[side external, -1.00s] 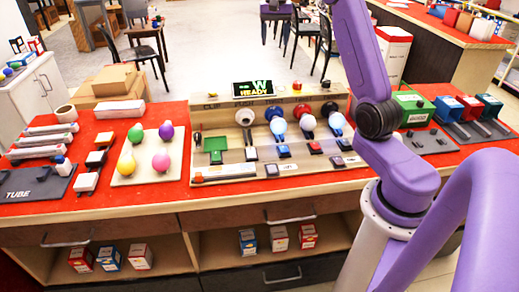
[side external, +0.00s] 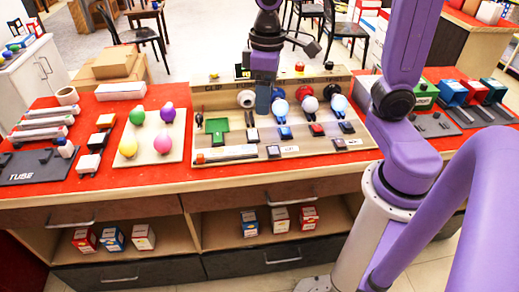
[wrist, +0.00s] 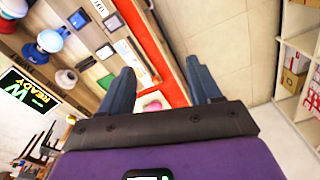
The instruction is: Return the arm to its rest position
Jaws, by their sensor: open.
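My purple arm rises at the right of the side view, and its end hangs over the back of the middle board. My gripper (side external: 263,98) points down in front of the display there, clear of the red counter top (side external: 330,172). In the wrist view my gripper (wrist: 160,78) has its two dark fingers spread apart with nothing held between them. Beyond the fingers lie the counter edge and the floor. The side view shows the fingers nearly edge-on.
A lit display (wrist: 25,90) reads READY. Small boxes sit on the shelves below. Air above the counter's left is clear.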

